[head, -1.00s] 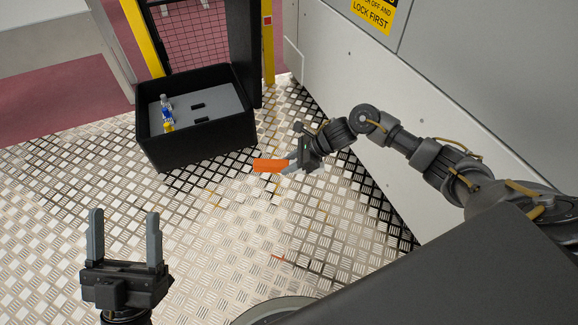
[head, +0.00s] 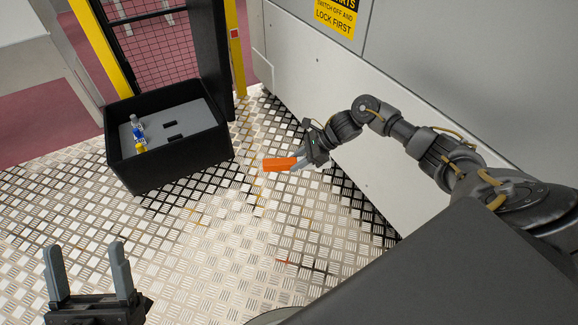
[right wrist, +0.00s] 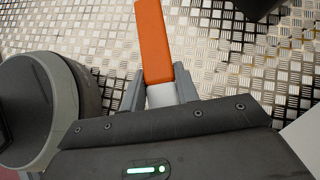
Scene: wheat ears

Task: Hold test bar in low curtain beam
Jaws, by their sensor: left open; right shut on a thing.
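The test bar (head: 279,164) is orange and sticks out to the left from my right gripper (head: 301,164) in the head view. My right gripper is shut on it and holds it over the metal floor. In the right wrist view the orange bar (right wrist: 153,42) points up from between the fingers (right wrist: 160,92), with a pale end section held in the jaws. My left gripper (head: 89,278) is open and empty at the lower left of the head view. A yellow post (head: 233,48) stands at the opening by the grey cabinet. I cannot make out a light beam.
A grey cabinet wall (head: 420,100) stands close to my right arm. The chequered floor (head: 220,240) in front is clear.

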